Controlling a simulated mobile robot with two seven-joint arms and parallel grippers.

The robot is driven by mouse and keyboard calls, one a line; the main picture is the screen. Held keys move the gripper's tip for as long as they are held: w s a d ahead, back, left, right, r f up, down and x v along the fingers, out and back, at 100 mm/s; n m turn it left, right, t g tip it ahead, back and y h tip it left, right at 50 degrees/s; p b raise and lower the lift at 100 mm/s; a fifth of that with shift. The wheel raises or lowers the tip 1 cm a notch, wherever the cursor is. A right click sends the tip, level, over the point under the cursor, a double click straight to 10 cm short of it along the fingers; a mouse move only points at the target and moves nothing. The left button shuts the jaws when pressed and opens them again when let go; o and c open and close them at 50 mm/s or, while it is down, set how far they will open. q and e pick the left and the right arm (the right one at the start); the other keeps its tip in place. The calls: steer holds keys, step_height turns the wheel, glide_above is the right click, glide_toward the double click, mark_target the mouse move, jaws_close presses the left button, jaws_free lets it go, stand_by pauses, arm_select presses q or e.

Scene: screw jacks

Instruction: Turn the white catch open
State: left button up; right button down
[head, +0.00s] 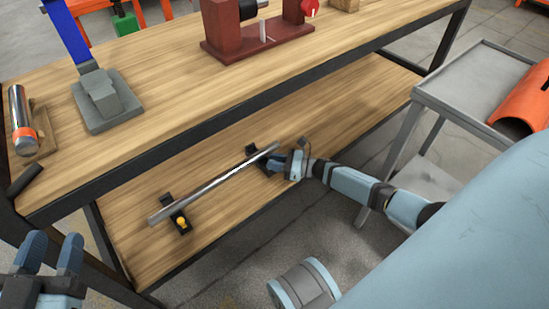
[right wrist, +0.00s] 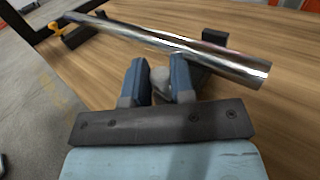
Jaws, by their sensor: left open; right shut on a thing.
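A shiny metal bar (head: 212,184) lies across two black holders on the lower shelf. In the right wrist view the bar (right wrist: 190,47) crosses above my fingertips. My right gripper (head: 271,161) is at the bar's far right end. In the right wrist view its blue fingers (right wrist: 160,75) are shut on a small whitish piece, apparently the white catch (right wrist: 160,83), beside the right holder (right wrist: 214,40). The fingers hide the catch's sides, and its turn angle is unclear. My left gripper (head: 49,252) is open and empty, at the lower left, left of the bench.
The left holder (head: 170,200) has a yellow catch (head: 182,222). On the bench top stand a red-brown stand (head: 225,45), a grey-based blue post (head: 103,100) and a metal cylinder (head: 18,112). A grey cart (head: 470,85) with an orange piece (head: 520,105) stands right.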

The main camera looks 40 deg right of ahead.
steer(key=shift+n+g+y, duration=0.8)
steer(key=shift+g+y, duration=0.1)
arm_select(q)
steer(key=shift+f, duration=0.15)
arm_select(e)
steer(key=c, duration=1)
jaws_free()
steer(key=shift+c, duration=0.2)
steer(key=shift+d, duration=0.15)
steer(key=shift+s+d, duration=0.25)
arm_select(q)
steer(key=shift+s+d+f+n+g+y+p, duration=0.1)
steer(key=shift+s+d+n+g+y+p, duration=0.3)
steer(key=shift+n+p, duration=0.65)
arm_select(e)
steer(key=v, duration=1.1)
arm_select(q)
steer(key=shift+a+m, duration=0.15)
steer(key=shift+m, duration=0.1)
